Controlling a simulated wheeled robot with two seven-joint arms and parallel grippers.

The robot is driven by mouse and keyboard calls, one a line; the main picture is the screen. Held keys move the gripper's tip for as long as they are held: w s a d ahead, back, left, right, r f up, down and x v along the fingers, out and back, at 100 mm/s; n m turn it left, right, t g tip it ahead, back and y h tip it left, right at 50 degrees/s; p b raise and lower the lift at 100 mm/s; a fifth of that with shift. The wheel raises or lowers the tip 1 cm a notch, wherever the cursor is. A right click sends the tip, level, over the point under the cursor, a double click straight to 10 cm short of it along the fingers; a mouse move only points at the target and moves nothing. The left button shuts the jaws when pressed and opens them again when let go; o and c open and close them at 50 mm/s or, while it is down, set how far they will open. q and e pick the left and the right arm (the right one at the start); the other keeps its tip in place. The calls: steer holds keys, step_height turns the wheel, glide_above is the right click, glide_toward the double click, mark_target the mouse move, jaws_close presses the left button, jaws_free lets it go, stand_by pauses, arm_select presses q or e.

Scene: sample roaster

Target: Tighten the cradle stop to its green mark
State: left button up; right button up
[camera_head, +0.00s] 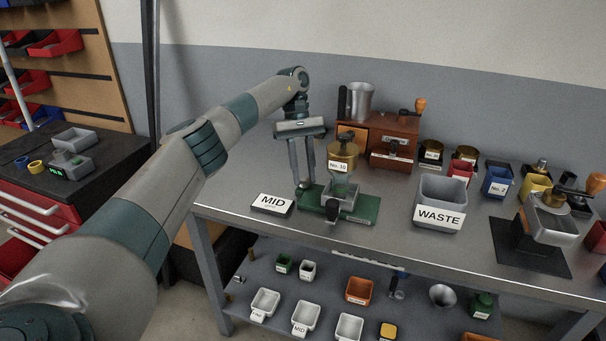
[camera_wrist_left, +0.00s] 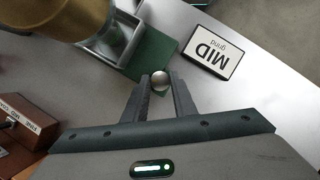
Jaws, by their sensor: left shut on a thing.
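The green cradle (camera_head: 360,209) stands near the front edge of the steel table, with a brass container labelled No. 10 (camera_head: 343,155) above it. The cradle's green base also shows in the wrist view (camera_wrist_left: 153,60), with the brass container (camera_wrist_left: 75,15) at its upper left. My left gripper (camera_head: 304,186) points down at the left end of the cradle. Its fingers (camera_wrist_left: 160,88) are shut on a round silver knob (camera_wrist_left: 160,78), which looks like the cradle stop. The green mark cannot be made out. My right gripper is not in view.
A MID sign (camera_head: 272,204) lies close to the left of the cradle. A grey WASTE bin (camera_head: 441,191) stands to the right. A wooden box with a grinder (camera_head: 391,135) is behind. Several small cups and a black mat (camera_head: 528,256) occupy the right side.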

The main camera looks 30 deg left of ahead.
arm_select(q)
steer(key=m, duration=0.2)
steer(key=shift+w+d+r+m+g+y, duration=0.1)
steer(key=shift+m+g+y, duration=0.2)
steer(key=shift+y, duration=0.1)
steer(key=shift+m+y, duration=0.3)
steer(key=shift+m, duration=0.4)
steer(key=shift+m+g, duration=0.3)
steer(key=shift+m, duration=0.1)
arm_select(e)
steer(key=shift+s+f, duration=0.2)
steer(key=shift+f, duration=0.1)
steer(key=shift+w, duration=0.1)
arm_select(q)
steer(key=o, duration=1)
steer(key=shift+o, duration=0.2)
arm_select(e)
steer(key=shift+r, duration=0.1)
arm_select(q)
steer(key=shift+d+r, duration=0.1)
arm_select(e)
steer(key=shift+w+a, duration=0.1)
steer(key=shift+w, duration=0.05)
